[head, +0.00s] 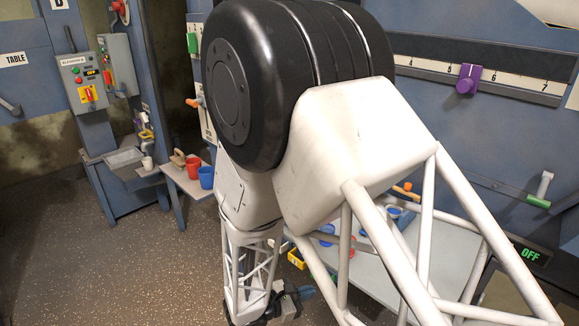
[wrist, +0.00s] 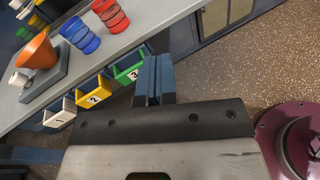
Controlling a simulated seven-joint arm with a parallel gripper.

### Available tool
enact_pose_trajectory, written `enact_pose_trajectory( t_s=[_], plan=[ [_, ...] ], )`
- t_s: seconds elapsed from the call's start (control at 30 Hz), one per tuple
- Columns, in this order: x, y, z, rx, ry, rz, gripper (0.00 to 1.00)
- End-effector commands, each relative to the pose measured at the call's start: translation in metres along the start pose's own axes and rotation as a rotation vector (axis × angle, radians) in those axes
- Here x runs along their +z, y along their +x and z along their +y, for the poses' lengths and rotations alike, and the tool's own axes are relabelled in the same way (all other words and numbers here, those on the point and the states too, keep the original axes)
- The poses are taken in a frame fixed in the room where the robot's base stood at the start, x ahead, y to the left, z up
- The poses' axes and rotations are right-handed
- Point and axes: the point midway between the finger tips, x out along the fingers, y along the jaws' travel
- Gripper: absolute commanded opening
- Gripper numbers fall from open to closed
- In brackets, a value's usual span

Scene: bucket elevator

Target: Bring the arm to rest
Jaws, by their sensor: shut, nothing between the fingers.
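My gripper (wrist: 153,80) shows in the wrist view as two blue-grey fingers pressed together with nothing between them. They are over the speckled floor, beside the front of a grey table. In the head view my gripper (head: 304,293) is low in the middle, partly hidden by my own arm links. It hangs apart from the table there. My arm is bent and fills the middle of the head view.
Open floor lies left.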

Motion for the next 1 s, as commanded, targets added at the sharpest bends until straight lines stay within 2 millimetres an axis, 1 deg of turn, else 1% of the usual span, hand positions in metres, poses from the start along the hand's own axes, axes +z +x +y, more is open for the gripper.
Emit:
enact_pose_trajectory(
  t_s=[0.03, 0.1, 0.3, 0.5, 0.73, 1.0],
  plan=[
    [0.016, 0.007, -0.003, -0.051, 0.038, 0.017, 0.0],
    [0.034, 0.014, -0.009, -0.118, 0.086, 0.044, 0.0],
    [0.083, 0.031, -0.029, -0.307, 0.231, 0.122, 0.0],
    [0.127, 0.042, -0.053, -0.485, 0.388, 0.205, 0.0],
    [0.172, 0.046, -0.082, -0.674, 0.583, 0.306, 0.0],
    [0.219, 0.041, -0.113, -0.872, 0.831, 0.43, 0.0]
  ],
)
